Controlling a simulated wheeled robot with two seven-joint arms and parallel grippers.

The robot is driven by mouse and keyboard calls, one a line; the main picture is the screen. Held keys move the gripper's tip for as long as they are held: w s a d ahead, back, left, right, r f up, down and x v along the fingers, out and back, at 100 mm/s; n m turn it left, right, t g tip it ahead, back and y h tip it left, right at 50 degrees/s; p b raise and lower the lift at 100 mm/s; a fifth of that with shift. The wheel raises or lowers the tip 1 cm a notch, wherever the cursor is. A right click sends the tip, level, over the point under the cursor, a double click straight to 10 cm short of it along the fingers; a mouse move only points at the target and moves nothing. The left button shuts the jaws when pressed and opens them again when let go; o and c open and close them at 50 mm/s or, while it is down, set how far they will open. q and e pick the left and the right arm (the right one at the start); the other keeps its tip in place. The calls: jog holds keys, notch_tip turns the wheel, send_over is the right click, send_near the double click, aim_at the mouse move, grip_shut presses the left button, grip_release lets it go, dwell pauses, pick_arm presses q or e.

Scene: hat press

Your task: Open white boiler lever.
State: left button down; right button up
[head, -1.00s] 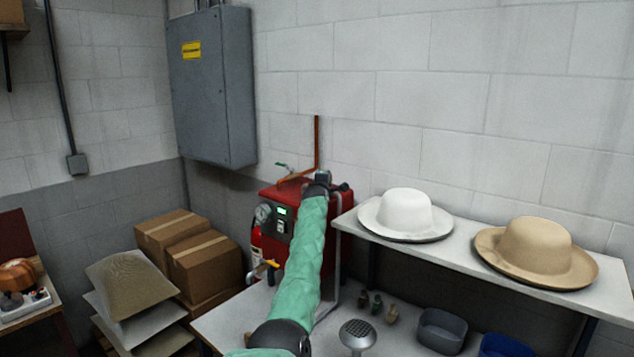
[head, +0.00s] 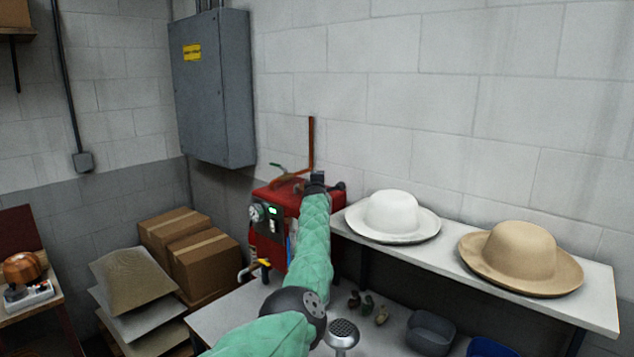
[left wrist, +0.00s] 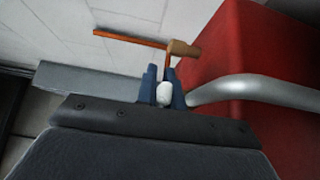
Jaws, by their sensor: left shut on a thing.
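The red boiler (head: 270,197) stands at the table's far end against the wall, with a gauge and a lit green display on its front. It also fills the right of the left wrist view (left wrist: 285,110). My left gripper (left wrist: 164,88) has its blue fingers shut on the white lever (left wrist: 164,95), whose white end shows between them. In the head view my left gripper (head: 318,181) is at the boiler's right side. My green arm hides the lever and part of the boiler there. My right gripper is in neither view.
A copper pipe (head: 311,145) rises behind the boiler, and a silver pipe (left wrist: 245,88) curves beside my fingers. A shelf (head: 590,303) on the right holds a white hat (head: 392,212) and a tan hat (head: 520,250). Cardboard boxes (head: 205,258) stand left of the table.

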pick_arm(q)
jog(key=shift+f, duration=0.15)
jog(key=c, duration=1.5)
grip_release()
jog(key=shift+w, duration=0.1)
